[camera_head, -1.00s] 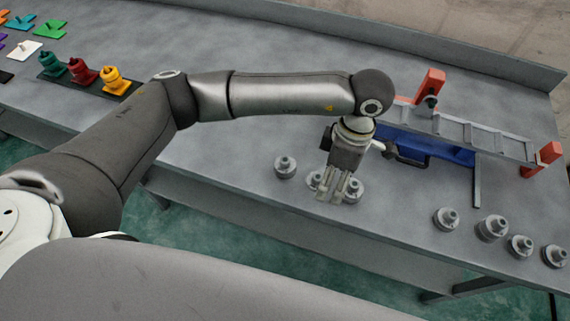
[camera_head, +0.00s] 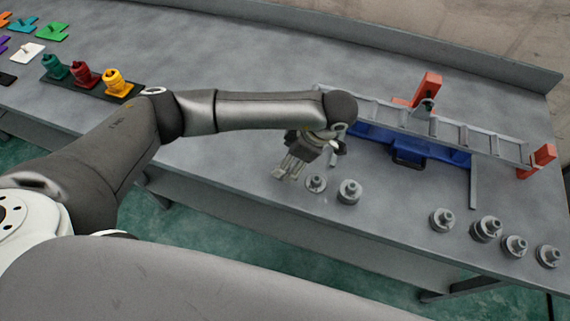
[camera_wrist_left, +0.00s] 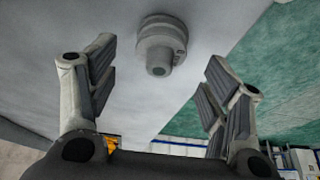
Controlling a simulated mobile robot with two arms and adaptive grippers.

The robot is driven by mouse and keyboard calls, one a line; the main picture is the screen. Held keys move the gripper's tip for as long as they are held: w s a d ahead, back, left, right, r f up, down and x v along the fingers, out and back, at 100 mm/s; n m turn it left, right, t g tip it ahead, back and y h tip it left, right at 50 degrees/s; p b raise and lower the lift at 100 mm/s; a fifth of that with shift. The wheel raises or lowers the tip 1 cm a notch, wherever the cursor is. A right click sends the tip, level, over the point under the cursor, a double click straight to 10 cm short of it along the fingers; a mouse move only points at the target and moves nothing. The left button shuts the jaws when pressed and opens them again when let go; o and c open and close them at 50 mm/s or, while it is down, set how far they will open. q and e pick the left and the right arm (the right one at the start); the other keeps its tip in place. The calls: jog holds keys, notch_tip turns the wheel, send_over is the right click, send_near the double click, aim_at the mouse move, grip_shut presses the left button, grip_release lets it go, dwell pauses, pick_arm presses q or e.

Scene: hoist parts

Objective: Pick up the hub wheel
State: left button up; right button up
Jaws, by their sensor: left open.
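Several grey stepped hub wheels stand on the grey bench. In the head view, two of them (camera_head: 316,184) (camera_head: 349,191) stand just right of my left gripper (camera_head: 288,172). Several more (camera_head: 442,220) (camera_head: 487,229) stand in a row toward the right front. In the wrist view, one hub wheel (camera_wrist_left: 161,43) appears beyond the fingertips, between the two fingers and apart from them. My left gripper (camera_wrist_left: 158,95) is open and empty. In the head view it covers the spot where a hub wheel stood, so that wheel is hidden there. My right gripper is not in view.
A grey ladder-like frame (camera_head: 447,130) with orange end blocks (camera_head: 543,158) stands behind, over a blue part (camera_head: 440,155). A dark tray (camera_head: 130,92) holds green, red and yellow parts at the left. The bench's front edge is close to the hub wheels.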

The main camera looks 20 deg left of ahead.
pick_arm(q)
jog(key=shift+x, duration=1.5)
jog(key=shift+a+r, duration=0.1)
jog(key=shift+c, duration=0.5)
jog(key=shift+r, duration=0.1)
jog(key=c, duration=1.4)
